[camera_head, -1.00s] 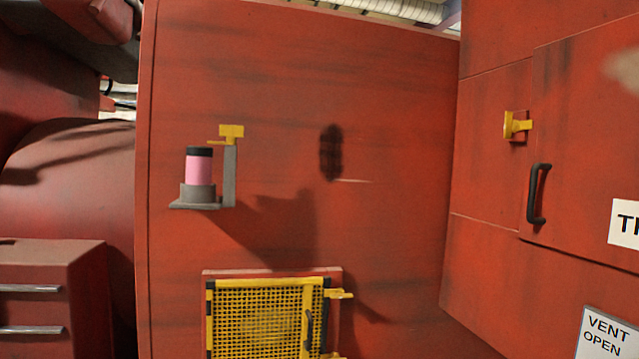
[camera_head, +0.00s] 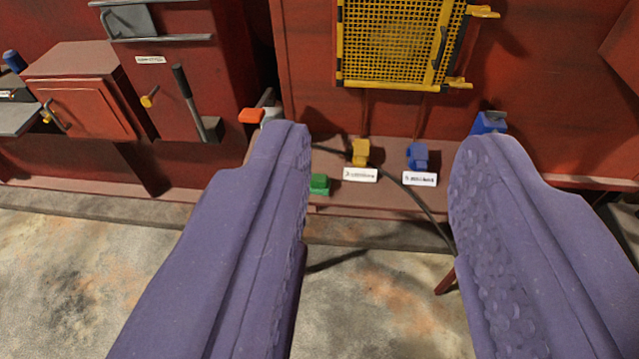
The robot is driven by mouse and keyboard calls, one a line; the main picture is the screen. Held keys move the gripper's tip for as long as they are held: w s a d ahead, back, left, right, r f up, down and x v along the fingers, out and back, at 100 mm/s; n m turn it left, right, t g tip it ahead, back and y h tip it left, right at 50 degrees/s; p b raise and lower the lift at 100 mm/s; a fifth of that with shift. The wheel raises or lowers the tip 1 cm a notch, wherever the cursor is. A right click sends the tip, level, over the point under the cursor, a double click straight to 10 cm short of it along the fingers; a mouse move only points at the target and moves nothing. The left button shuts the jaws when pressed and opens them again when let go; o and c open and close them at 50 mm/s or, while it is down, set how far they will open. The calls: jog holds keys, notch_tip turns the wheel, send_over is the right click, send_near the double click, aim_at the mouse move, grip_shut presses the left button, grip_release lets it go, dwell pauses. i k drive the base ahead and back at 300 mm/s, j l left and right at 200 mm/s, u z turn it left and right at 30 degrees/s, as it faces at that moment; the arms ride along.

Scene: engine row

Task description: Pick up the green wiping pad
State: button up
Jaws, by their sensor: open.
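A small green block (camera_head: 319,184), which looks like the green wiping pad, sits on the low red ledge (camera_head: 390,205) near its front edge. The left finger partly covers it or comes close beside it in the picture. My gripper (camera_head: 380,150) has its two purple fingers wide apart, with nothing between them that I can see held. The fingers reach toward the ledge from the near side; how far they are from the pad is hard to tell.
On the ledge are a yellow piece (camera_head: 360,152) and a blue piece (camera_head: 418,157), with white labels. A dark cable (camera_head: 425,208) runs across. A blue item (camera_head: 489,122) stands behind the right finger. A yellow mesh guard (camera_head: 392,45) is above. The floor (camera_head: 375,300) in front is worn.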

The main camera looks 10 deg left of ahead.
aim_at(321, 185)
jog(key=i+l+u, duration=0.2)
jog(key=i+u, duration=0.2)
jog(key=i, duration=0.25)
jog(key=i+l+u, duration=0.35)
jog(key=i, duration=0.25)
jog(key=i+l+u, duration=0.4)
jog(key=i+l, duration=0.15)
